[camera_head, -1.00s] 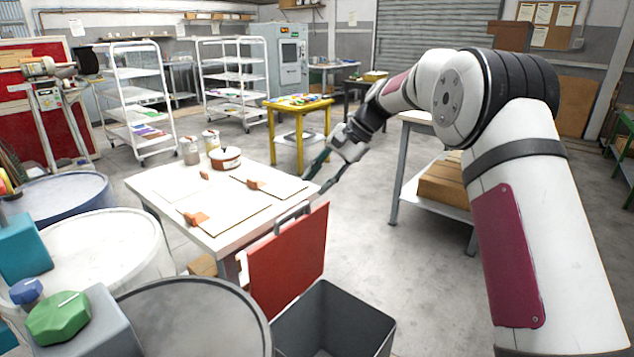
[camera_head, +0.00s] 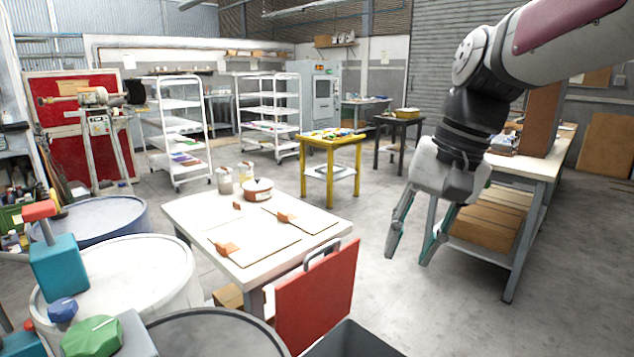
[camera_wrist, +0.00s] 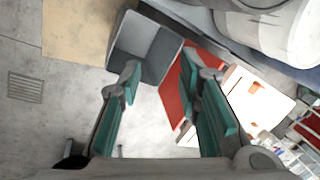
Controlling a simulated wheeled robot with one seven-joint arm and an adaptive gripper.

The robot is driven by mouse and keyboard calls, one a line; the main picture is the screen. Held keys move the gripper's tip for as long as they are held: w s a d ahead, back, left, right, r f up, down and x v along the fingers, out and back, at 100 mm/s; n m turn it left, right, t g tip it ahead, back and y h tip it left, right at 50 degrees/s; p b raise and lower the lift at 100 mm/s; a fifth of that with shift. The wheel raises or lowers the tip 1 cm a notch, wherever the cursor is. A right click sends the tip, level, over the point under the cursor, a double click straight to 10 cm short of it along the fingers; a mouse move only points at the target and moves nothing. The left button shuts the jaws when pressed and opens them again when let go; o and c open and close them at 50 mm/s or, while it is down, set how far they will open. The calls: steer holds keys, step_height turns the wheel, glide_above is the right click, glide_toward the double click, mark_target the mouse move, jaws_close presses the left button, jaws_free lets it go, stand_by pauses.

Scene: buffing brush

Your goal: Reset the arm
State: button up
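My gripper (camera_head: 408,250) hangs pointing down at the right of the head view, in free air above the floor. Its two teal-padded fingers are spread apart with nothing between them. In the wrist view the gripper (camera_wrist: 157,85) also shows open and empty, with bare floor, a grey bin and a red panel beyond the fingers. In the head view the gripper is to the right of the white table (camera_head: 190,212) and apart from it.
The red panel (camera_head: 318,300) with a handle stands at the table's near edge beside a dark grey bin (camera_head: 360,340). Drums (camera_head: 110,270) stand at lower left. A workbench (camera_head: 540,168) stands behind my arm at right.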

steer(key=s+d+f+n+h, duration=0.1)
steer(key=s+d+f, duration=0.15)
steer(key=s, duration=0.55)
steer(key=s+d+f+n+h, duration=0.1)
steer(key=s+f, duration=0.2)
steer(key=s, duration=0.4)
steer(key=s+d+f+n+h, duration=0.1)
steer(key=s+d+f, duration=0.1)
steer(key=s, duration=0.6)
step_height(320, 180, up, 14)
steer(key=t+p, duration=0.3)
steer(key=p, duration=0.9)
steer(key=shift+d+p, duration=0.3)
